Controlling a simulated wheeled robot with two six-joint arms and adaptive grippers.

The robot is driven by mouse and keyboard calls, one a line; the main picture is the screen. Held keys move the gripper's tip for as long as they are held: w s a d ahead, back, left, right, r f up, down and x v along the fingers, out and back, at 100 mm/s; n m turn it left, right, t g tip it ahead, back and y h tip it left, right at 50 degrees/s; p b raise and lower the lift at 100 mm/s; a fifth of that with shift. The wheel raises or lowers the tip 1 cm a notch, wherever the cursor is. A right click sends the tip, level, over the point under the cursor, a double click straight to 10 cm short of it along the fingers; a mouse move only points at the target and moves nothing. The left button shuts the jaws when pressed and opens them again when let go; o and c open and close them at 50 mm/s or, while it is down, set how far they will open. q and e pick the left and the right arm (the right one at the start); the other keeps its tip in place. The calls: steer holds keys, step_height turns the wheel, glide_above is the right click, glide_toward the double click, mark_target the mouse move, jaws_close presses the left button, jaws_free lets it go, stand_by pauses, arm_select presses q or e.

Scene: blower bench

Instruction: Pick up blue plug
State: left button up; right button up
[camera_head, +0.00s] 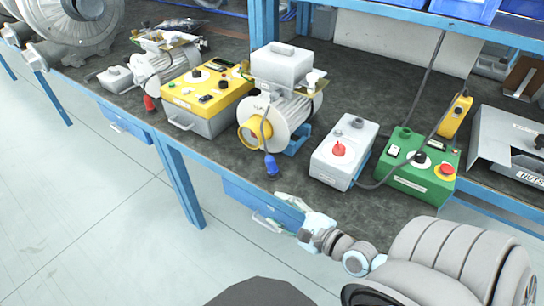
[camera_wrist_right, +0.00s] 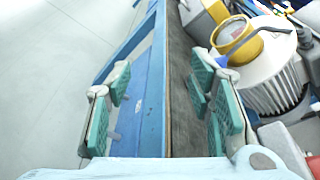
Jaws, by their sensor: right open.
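The blue plug (camera_head: 271,165) hangs on a grey cable in front of the motor with the yellow ring (camera_head: 253,135), close to the bench's front edge. My left gripper is not in view.
A grey box with a red knob (camera_head: 340,152) and a green control box (camera_head: 417,165) stand right of the motor. A yellow control box (camera_head: 208,95) stands left. A red plug (camera_head: 149,103) hangs further left. Blue drawers (camera_head: 262,203) sit under the bench edge.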

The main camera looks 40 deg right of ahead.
mark_target(269, 156)
steer(key=w+d+r+m+h, duration=0.1)
steer(key=d+m, duration=0.1)
steer(key=m, duration=0.1)
steer(key=d+r+m+t+h, duration=0.1)
steer(key=d+r+m, duration=0.1)
steer(key=m, duration=0.1)
steer(key=w+d+r+m+t+h, duration=0.1)
steer(key=d+m, duration=0.2)
steer(key=m, duration=0.1)
steer(key=shift+w+r, duration=0.25)
steer(key=shift+w, duration=0.05)
steer(key=shift+h, duration=0.3)
steer(key=w, duration=0.6)
steer(key=shift+d, duration=0.25)
steer(key=w, duration=0.4)
steer(key=w+f, duration=0.1)
steer(key=w, duration=0.2)
steer(key=shift+d+b, duration=0.15)
steer(key=shift+b, duration=0.25)
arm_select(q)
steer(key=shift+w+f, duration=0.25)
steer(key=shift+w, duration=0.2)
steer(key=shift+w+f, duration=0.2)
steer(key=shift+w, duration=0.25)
arm_select(e)
jaws_close()
